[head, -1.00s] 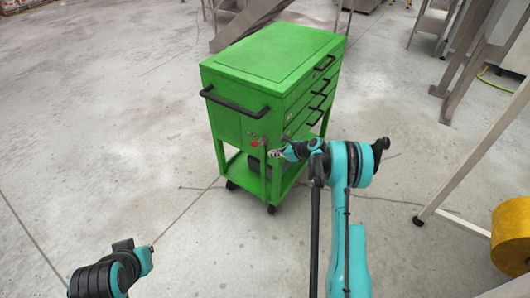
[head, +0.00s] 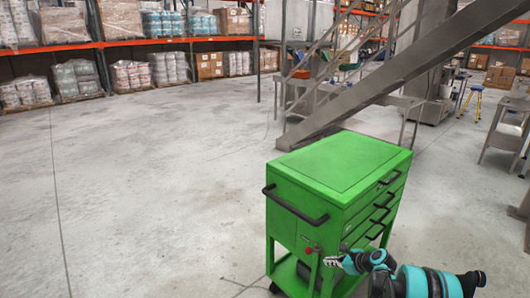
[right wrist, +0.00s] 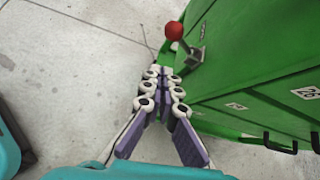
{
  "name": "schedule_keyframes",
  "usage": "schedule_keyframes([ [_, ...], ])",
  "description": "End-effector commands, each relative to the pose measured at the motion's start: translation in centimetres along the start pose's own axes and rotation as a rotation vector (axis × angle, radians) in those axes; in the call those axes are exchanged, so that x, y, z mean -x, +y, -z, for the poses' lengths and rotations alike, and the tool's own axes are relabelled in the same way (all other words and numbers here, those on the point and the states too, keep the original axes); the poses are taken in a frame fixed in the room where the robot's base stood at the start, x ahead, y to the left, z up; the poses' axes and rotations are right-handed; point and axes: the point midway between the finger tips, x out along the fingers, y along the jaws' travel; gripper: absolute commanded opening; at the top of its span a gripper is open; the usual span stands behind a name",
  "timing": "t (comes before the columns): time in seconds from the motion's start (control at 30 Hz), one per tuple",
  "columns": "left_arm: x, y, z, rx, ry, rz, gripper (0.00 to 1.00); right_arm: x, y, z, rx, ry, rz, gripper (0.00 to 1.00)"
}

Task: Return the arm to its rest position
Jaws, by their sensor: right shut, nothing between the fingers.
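My right arm enters the head view at the lower right. My right gripper (head: 330,261) is shut and empty, close to the front corner of the green tool cart (head: 335,165). In the right wrist view the closed fingers (right wrist: 163,75) point toward a lever with a red knob (right wrist: 174,31) on the cart's side. The red knob also shows in the head view (head: 308,250), just left of the fingertips. I cannot tell whether fingers and cart touch. My left gripper is out of view.
A steel stair structure (head: 375,85) stands behind the cart. Pallet racks (head: 130,43) with stacked goods line the back wall. A steel table (head: 506,130) stands at the right. The concrete floor (head: 150,190) left of the cart is clear.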

Motion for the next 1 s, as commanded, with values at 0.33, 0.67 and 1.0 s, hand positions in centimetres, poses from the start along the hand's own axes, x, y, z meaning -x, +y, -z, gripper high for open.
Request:
schedule_keyframes([
  [0.33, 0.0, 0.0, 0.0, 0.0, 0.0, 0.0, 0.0, 10.6, 8.1, -10.1, 0.701, 0.175, -0.033, 0.0],
  [0.67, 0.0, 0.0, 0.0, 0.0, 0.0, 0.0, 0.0, 20.8, 18.8, -12.5, 1.407, 0.326, -0.128, 0.0],
  [1.0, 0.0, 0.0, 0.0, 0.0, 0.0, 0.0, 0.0, 28.3, 28.6, -8.3, 2.108, 0.457, -0.287, 0.0],
])
